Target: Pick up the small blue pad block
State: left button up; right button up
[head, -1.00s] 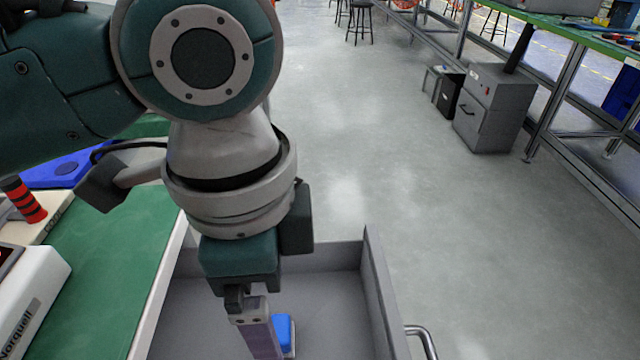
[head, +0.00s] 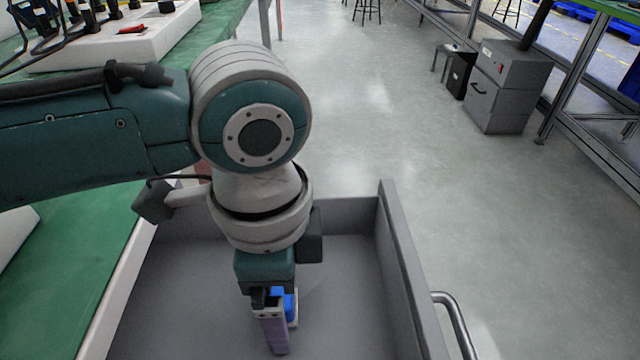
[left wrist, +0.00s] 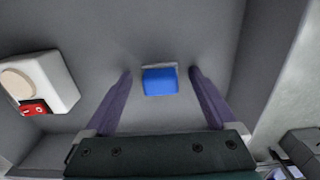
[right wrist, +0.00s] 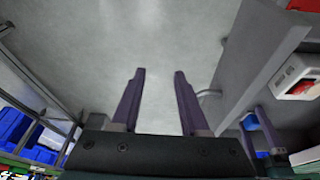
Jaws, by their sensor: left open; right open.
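The small blue pad block (head: 289,304) lies in the grey open drawer (head: 345,290), partly hidden behind my left gripper (head: 272,345) in the head view. In the left wrist view the blue block (left wrist: 160,81) has a pale edge along its far side. It sits between and near the tips of the two purple fingers of my left gripper (left wrist: 160,73), with a gap on each side. That gripper is open and points down into the drawer. My right gripper (right wrist: 159,73) is open and empty, with grey floor beyond its tips.
A white device with a red part (left wrist: 45,85) is to the left in the left wrist view. Drawer walls (head: 405,250) stand around the block, with a metal handle (head: 455,320) outside. A green-topped bench (head: 60,285) is on the left. Open floor (head: 400,140) lies beyond the drawer.

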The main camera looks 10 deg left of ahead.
pick_arm(q)
jog(key=shift+c, duration=0.2)
jog(key=shift+r, duration=0.1)
jog(key=c, duration=1.4)
jog(key=shift+r+p, duration=3.8)
jog(key=shift+r, duration=6.2)
